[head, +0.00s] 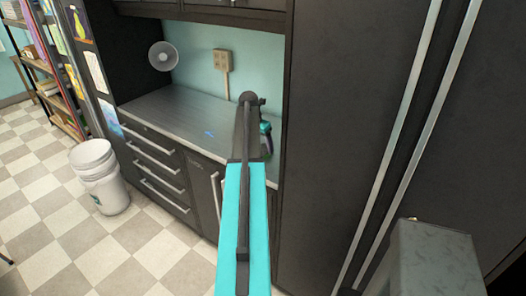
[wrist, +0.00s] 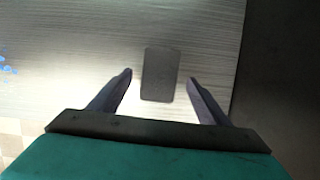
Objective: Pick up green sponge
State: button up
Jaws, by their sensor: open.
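In the wrist view a dark, flat, rectangular block (wrist: 159,74) lies on the metal counter. It looks dark grey there, so I cannot make out a green colour. It is the only sponge-like thing I see. My gripper (wrist: 159,82) is open and empty, with one finger on each side of the block in the picture. I cannot tell how high the fingers are above it. In the head view my gripper (head: 267,146) is over the right end of the counter, mostly behind my arm. The block does not show in the head view.
The brushed metal counter (head: 185,108) is largely bare, with a small blue mark (head: 209,134). A tall dark cabinet (head: 335,120) stands close on the right. A wall with an outlet box (head: 222,61) is behind. A white bucket (head: 98,175) stands on the floor at left.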

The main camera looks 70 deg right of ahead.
aim_at(263, 152)
jog(key=shift+p+x, duration=0.4)
jog(key=shift+x, duration=0.9)
jog(key=shift+f, duration=0.2)
jog(key=shift+c, duration=0.2)
jog(key=c, duration=1.1)
